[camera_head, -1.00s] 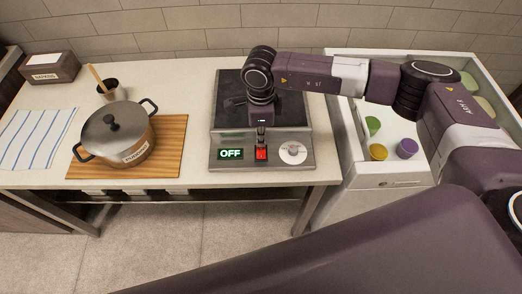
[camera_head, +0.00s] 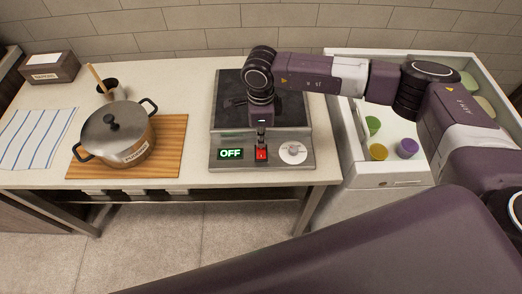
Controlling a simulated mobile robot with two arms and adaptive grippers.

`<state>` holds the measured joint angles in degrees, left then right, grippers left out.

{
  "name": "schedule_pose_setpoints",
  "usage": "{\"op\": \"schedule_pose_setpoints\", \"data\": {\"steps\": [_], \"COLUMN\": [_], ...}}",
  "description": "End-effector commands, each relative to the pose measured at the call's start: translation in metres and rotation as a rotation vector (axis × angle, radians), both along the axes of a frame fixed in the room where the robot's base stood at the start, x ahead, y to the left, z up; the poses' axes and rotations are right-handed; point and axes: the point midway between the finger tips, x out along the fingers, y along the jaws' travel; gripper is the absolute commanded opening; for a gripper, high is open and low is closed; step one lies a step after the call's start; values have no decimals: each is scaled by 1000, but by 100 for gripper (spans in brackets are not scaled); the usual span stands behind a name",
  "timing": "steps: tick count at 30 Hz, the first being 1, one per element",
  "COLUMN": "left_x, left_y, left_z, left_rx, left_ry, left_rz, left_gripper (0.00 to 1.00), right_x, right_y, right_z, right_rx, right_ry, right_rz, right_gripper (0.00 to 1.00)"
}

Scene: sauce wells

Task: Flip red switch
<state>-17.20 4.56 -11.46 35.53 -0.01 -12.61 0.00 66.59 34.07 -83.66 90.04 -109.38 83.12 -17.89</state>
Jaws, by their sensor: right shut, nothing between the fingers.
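The red switch (camera_head: 261,153) is on the front panel of the hot plate, between a display (camera_head: 230,154) reading OFF in green and a round pale dial (camera_head: 293,152). My right gripper (camera_head: 262,137) points down just above and behind the red switch. It looks narrow and shut, with nothing in it. Its tips are at or very near the switch's upper edge; I cannot tell whether they touch. The dark hot plate (camera_head: 232,87) is partly hidden by my right arm. My left gripper is not in view.
A lidded pot (camera_head: 117,138) stands on a wooden board (camera_head: 172,152) at left, near a striped cloth (camera_head: 36,137), a cup with a wooden spoon (camera_head: 108,90) and a box (camera_head: 51,68). A white unit (camera_head: 347,142) with coloured cups is at right. The counter between board and hot plate is clear.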

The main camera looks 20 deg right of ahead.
Motion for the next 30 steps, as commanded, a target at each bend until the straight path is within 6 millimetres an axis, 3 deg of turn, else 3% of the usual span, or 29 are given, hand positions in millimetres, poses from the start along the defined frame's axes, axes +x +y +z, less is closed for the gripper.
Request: {"op": "schedule_pose_setpoints", "data": {"steps": [30], "left_x": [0], "left_y": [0], "left_z": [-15], "left_rx": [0], "left_ry": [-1], "left_rz": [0], "left_gripper": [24], "right_x": [0], "right_y": [0], "right_z": [-17], "right_rx": [0], "right_ry": [0], "right_rz": [0], "right_gripper": [0]}}
